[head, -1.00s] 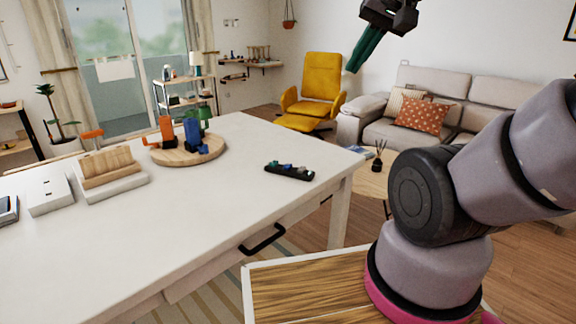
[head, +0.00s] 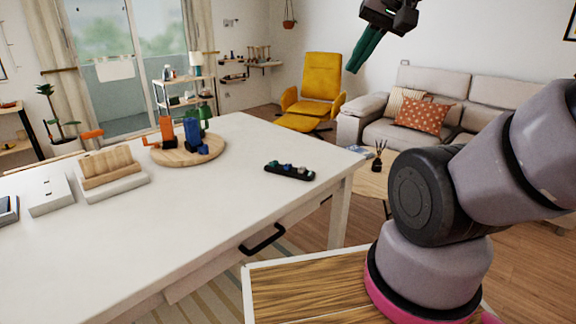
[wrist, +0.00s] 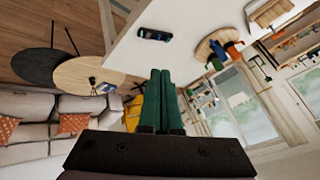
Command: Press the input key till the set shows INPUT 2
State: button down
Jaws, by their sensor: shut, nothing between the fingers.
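My gripper (head: 355,66) is raised high above the room at the top of the head view. Its two dark green fingers are shut together and empty; they also show in the wrist view (wrist: 160,75). On the white table (head: 215,200) lies a dark oblong piece (head: 290,172) with several small blue and green lumps on top; it also shows in the wrist view (wrist: 154,34). I cannot tell whether it carries the input key. My gripper is well apart from it. No screen reading INPUT can be made out in either view.
On the table, a round wooden board (head: 160,157) bears orange, blue and green pieces. Left of it are a wooden block on a white base (head: 125,186) and a white box (head: 47,192). A low round table (head: 371,184), sofa and yellow chair (head: 318,90) stand beyond. The table's middle is clear.

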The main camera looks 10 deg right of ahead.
dwell(0.5)
jog(key=n+t+h, duration=0.2)
jog(key=n+h, duration=0.2)
jog(key=n, duration=0.6)
send_over(289, 166)
notch_tip(289, 166, down, 26)
jog(key=shift+s, duration=0.15)
jog(key=shift+a+f, duration=0.1)
jog(key=shift+f, duration=4.3)
jog(key=shift+f, duration=0.1)
